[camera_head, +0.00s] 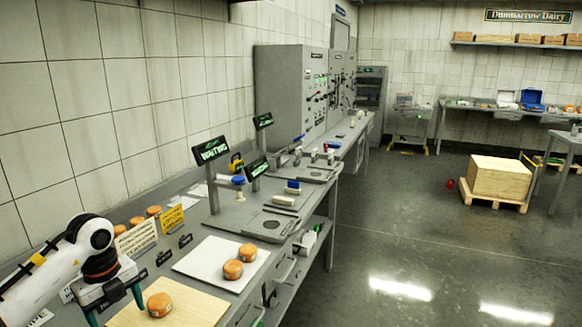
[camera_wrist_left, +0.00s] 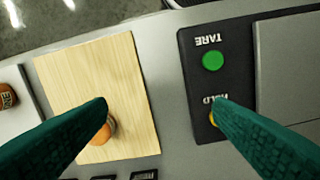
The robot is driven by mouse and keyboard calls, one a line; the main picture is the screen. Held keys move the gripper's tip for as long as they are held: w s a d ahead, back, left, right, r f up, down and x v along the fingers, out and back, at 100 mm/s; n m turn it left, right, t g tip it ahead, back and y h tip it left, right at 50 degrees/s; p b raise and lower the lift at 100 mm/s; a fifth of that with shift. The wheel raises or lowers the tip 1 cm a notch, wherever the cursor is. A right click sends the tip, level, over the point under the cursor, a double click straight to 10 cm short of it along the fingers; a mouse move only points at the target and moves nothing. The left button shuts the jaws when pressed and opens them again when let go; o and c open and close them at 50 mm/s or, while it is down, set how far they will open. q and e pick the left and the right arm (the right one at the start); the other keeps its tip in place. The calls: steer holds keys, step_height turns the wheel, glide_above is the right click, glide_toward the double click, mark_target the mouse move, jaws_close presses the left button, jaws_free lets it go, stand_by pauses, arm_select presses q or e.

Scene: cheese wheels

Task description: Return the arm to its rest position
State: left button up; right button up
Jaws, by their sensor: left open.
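My left arm comes in from the left in the head view, and its gripper (camera_head: 115,307) hangs over the counter at the left end of a wooden board (camera_head: 200,307). The green fingers are spread apart with nothing between them. An orange cheese wheel (camera_head: 159,305) lies on the board, just right of the fingers. In the left wrist view the open fingers (camera_wrist_left: 160,103) point over the counter. The wooden board (camera_wrist_left: 125,60) is at the left there, and the wheel (camera_wrist_left: 107,131) is partly hidden behind a finger. My right gripper is not in view.
A white board (camera_head: 205,262) holds two cheese wheels (camera_head: 240,260). More wheels (camera_head: 137,221) stand behind a white sign (camera_head: 136,238) and a yellow sign (camera_head: 172,218). A dark panel (camera_wrist_left: 212,90) with TARE and HOLD buttons lies near the fingers. Open floor (camera_head: 400,240) is at right.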

arm_select(q)
steer(key=d+f+m+t+h, duration=0.3)
steer(key=d+h, duration=0.5)
steer(key=d, duration=1.1)
steer(key=s+d+r+n+t+h, duration=0.25)
steer(key=d+r+t+h, duration=0.35)
steer(key=d+r+h, duration=0.4)
steer(key=a+n+t+y, duration=0.8)
steer(key=n+t+y, duration=0.25)
steer(key=n, duration=0.45)
steer(key=s+a+f+n+g+y, duration=0.2)
steer(key=s+a+f+n+y, duration=0.15)
steer(key=f, duration=0.25)
steer(key=s+a+f+n+g+y, duration=0.25)
steer(key=a+f+n+y, duration=0.2)
steer(key=f, duration=0.25)
steer(key=s+d+f+g, duration=0.1)
steer(key=s+f+g, duration=0.5)
steer(key=s, duration=0.4)
steer(key=s+f+g, duration=0.5)
steer(key=s, duration=0.4)
step_height(320, 180, down, 28)
steer(key=s+g, duration=0.2)
steer(key=s+a+f+g, duration=0.1)
steer(key=s+a+f, duration=0.1)
steer(key=s+f, duration=1.2)
steer(key=shift+s+a+f, duration=0.2)
steer(key=shift+s+f, duration=0.15)
steer(key=shift+s, duration=0.65)
